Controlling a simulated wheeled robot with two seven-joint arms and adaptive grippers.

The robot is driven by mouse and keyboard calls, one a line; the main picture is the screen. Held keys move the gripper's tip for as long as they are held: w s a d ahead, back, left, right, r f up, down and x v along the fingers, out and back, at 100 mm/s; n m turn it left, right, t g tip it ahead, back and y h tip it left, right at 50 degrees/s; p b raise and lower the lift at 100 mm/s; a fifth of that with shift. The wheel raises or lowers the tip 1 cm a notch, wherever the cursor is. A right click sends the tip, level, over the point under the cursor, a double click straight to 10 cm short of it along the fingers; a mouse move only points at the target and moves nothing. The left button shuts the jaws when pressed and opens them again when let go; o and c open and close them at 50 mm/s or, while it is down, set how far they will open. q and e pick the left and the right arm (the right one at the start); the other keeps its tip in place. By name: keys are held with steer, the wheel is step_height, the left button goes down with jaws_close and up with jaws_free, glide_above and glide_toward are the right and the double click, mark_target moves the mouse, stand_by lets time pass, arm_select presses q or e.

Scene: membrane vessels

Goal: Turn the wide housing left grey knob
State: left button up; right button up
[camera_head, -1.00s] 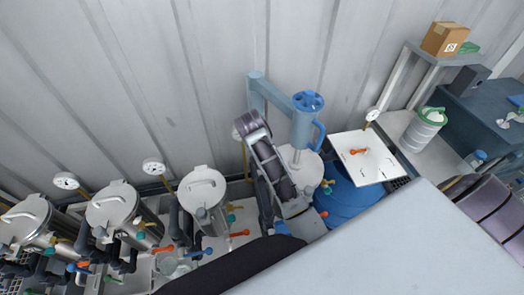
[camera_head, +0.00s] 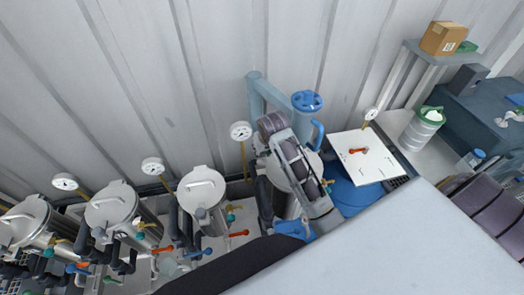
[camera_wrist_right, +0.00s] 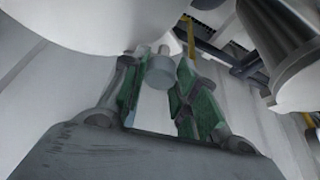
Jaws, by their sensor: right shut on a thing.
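In the right wrist view a short grey cylindrical knob (camera_wrist_right: 161,72) sits beneath a large pale rounded body (camera_wrist_right: 85,20). My right gripper (camera_wrist_right: 157,82) has its green-padded fingers on either side of the knob and is shut on it. In the head view, a wide white-lidded vessel (camera_head: 312,163) stands at the middle, partly covered by a jointed arm of mine. The knob and the fingertips cannot be made out there. I cannot tell from the head view which housing the knob belongs to. My left gripper is not in view.
White-lidded vessels (camera_head: 203,186) stand in a row at the left, with coloured valve handles (camera_head: 238,234) and pressure gauges (camera_head: 241,131). A blue pump (camera_head: 306,101) rises behind the wide vessel. A white board (camera_head: 367,167) and a green-rimmed tub (camera_head: 424,125) are at the right.

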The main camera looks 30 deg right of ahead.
steer(key=shift+d+n+y, duration=0.1)
steer(key=shift+n+y, duration=0.3)
steer(key=shift+n, duration=0.7)
steer(key=o, duration=0.7)
steer(key=shift+o, duration=0.2)
steer(key=v, duration=1.2)
steer(key=shift+w, duration=0.1)
steer(key=shift+o, duration=1.3)
